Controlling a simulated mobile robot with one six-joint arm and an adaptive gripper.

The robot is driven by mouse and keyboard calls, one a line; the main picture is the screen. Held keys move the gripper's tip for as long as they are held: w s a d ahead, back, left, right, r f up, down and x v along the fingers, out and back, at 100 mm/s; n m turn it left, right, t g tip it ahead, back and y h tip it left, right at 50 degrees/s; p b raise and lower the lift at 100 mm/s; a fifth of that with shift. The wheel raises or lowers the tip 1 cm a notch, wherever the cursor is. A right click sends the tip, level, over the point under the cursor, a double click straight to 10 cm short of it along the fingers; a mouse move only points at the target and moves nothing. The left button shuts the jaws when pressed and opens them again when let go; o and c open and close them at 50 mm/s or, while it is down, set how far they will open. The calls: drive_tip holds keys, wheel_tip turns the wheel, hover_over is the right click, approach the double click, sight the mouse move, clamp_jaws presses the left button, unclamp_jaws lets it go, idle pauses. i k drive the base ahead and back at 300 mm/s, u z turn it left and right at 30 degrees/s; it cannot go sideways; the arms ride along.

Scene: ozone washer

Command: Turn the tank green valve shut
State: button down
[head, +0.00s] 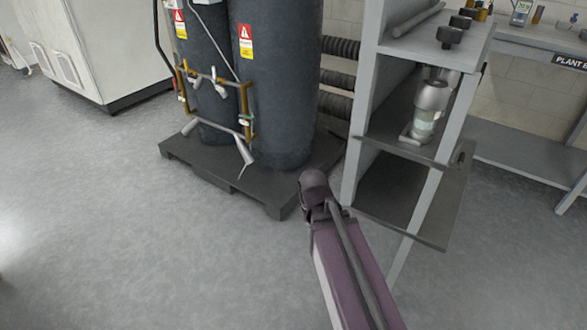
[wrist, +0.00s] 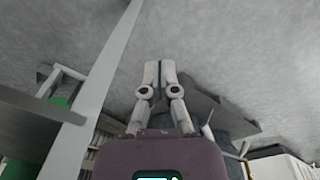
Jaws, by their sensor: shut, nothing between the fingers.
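Two dark blue-grey tanks (head: 275,110) stand upright on a black pallet (head: 207,168) in the head view. Brass and grey piping with small fittings runs on their front. A small greenish fitting (head: 245,120) sits on the right brass pipe; it is too small to tell its handle position. My gripper (wrist: 160,68) is shut and empty in the wrist view, apart from the piping, with bare floor behind its tips. In the wrist view, the pallet (wrist: 205,98) and part of a tank show right of the fingers. In the head view my arm hides the gripper.
A grey metal shelf rack (head: 365,110) stands close right of the tanks and my arm; its post (wrist: 95,95) crosses the wrist view's left. A white cabinet (head: 90,45) stands back left. Open floor (head: 130,240) lies in front of the pallet.

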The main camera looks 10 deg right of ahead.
sight(242, 115)
drive_tip(key=z, duration=0.05)
drive_tip(key=k, duration=0.7)
drive_tip(key=u, duration=0.5)
drive_tip(key=i, duration=0.7)
drive_tip(key=u, duration=0.45)
drive_tip(key=i, duration=1.65)
drive_tip(key=z, duration=0.65)
